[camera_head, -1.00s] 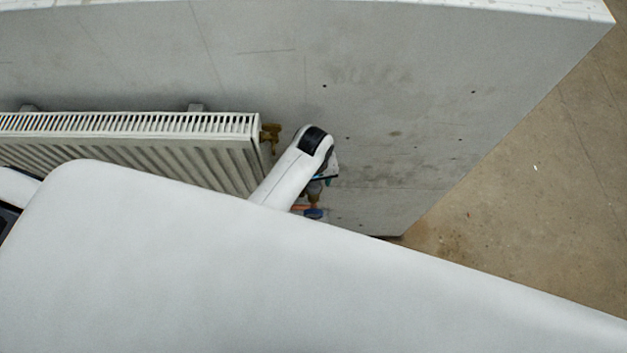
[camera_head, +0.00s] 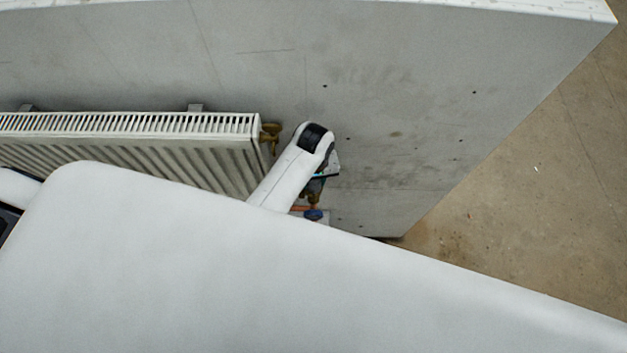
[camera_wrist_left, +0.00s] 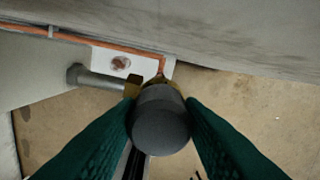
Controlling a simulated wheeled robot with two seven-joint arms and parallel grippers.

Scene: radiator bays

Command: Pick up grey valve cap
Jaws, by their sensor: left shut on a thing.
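The grey valve cap (camera_wrist_left: 160,125) is a dark grey round piece in the middle of the left wrist view. My left gripper (camera_wrist_left: 160,112) is shut on it, with a green finger pressed against each side. Brass of the valve (camera_wrist_left: 133,86) shows just behind the cap; I cannot tell whether they still touch. In the head view my left gripper (camera_head: 320,182) is low by the wall, right of the radiator, mostly hidden by my arm. Brass shows just below it. My right gripper is out of view.
A white ribbed radiator (camera_head: 130,124) hangs on the grey wall (camera_head: 400,90), with a brass fitting (camera_head: 270,132) at its upper corner. A copper pipe (camera_wrist_left: 85,40) runs along the wall foot by a white plate (camera_wrist_left: 108,62). Bare floor (camera_head: 530,190) lies at the right.

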